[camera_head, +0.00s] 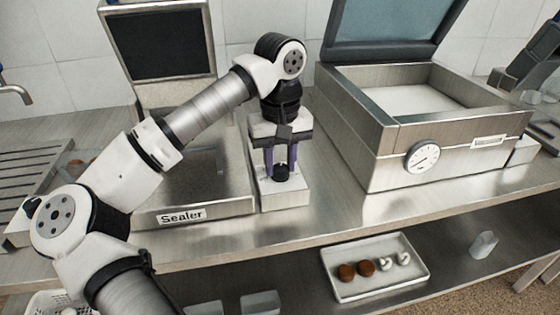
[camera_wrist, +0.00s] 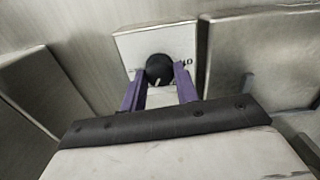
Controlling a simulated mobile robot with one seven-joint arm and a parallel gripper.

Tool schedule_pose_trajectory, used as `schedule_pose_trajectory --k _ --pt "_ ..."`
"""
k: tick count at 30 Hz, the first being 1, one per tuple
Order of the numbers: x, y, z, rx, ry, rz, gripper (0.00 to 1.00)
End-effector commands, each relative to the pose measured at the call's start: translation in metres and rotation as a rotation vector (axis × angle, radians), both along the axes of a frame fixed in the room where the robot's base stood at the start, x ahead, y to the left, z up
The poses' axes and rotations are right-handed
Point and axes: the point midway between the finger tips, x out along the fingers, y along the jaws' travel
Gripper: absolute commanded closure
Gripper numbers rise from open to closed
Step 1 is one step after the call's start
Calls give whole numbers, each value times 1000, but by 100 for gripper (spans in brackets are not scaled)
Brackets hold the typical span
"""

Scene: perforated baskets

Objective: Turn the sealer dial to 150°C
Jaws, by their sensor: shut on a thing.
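The sealer (camera_head: 224,197) is a steel machine with a "Sealer" label, on the counter left of centre. Its control box (camera_head: 285,196) is a light block at the right side, with a round black dial (camera_head: 282,173) on it. My gripper (camera_head: 281,168) points down at the box, its purple fingers shut on the dial from both sides. In the wrist view, the dial (camera_wrist: 159,69) sits between the fingertips, with a white pointer mark toward the bottom. The face of the control box (camera_wrist: 140,43) shows behind it; part of a number shows right of the dial, but the rest is hidden.
A large steel machine with an open lid (camera_head: 440,135) and a white gauge (camera_head: 422,156) stands close on the right. A tray (camera_head: 376,289) with several small items lies on the shelf below. A drying rack (camera_head: 22,150) is at the left.

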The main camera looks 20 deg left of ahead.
Motion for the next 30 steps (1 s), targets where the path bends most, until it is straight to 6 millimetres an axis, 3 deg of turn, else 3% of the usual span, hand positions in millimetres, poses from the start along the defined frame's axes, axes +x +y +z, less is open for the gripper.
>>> schedule_pose_trajectory --k 13,14,18,30 --pt "1 0 1 1 -3 -10 92" --pt "1 0 1 1 -3 -10 68" --pt "0 0 1 0 -2 -9 50" --pt "1 0 7 1 -3 -9 48"
